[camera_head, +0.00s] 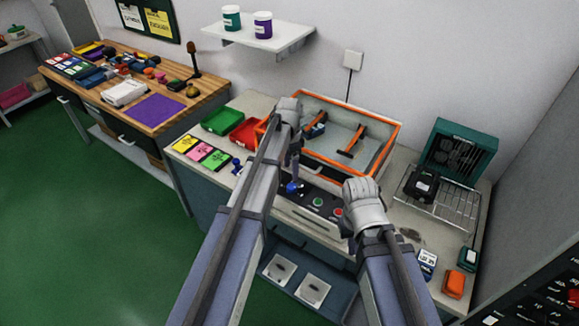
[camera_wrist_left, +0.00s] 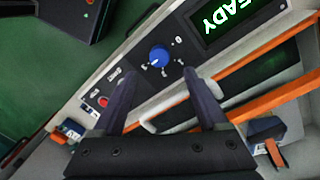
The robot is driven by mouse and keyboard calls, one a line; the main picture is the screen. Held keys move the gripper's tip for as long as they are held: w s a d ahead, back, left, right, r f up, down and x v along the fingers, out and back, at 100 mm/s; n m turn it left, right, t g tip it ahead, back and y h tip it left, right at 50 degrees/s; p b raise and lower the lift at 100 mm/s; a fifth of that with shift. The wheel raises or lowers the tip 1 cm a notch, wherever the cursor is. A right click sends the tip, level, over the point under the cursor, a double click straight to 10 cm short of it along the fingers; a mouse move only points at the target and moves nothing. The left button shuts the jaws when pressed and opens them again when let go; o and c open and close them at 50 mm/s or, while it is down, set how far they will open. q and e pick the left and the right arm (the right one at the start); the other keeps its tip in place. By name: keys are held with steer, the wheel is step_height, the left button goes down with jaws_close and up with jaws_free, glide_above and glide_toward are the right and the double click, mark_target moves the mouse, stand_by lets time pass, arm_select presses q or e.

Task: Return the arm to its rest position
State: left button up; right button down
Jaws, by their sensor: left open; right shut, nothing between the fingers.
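My left gripper (camera_head: 294,170) points down over the front control panel of the orange-rimmed box (camera_head: 398,135). In the left wrist view its two dark fingers (camera_wrist_left: 160,82) are apart with nothing between them. A blue knob (camera_wrist_left: 160,54) lies just beyond the fingertips; it also shows in the head view (camera_head: 293,187). Whether the fingers touch it I cannot tell. My right gripper (camera_head: 347,228) is low at the right end of the panel; its wrist hides most of it, and no held object shows.
The panel has a lit green display (camera_wrist_left: 235,18) and a red button (camera_wrist_left: 103,101). A wire rack (camera_head: 455,205) with a dark device (camera_head: 421,183) stands to the right. Red (camera_head: 250,131) and green (camera_head: 222,121) trays sit left of the box. Open green floor (camera_head: 90,220) lies left.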

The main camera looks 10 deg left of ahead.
stand_by(0.3)
arm_select(q)
steer(key=s+d+n, duration=0.3)
steer(key=s+d, duration=0.2)
steer(key=s, duration=0.7)
steer(key=s+d+n+y, duration=0.1)
steer(key=s+d+n, duration=0.3)
steer(key=s, duration=0.9)
steer(key=shift+d+f+y, duration=0.25)
steer(key=shift+d+y, duration=0.05)
steer(key=shift+d, duration=0.65)
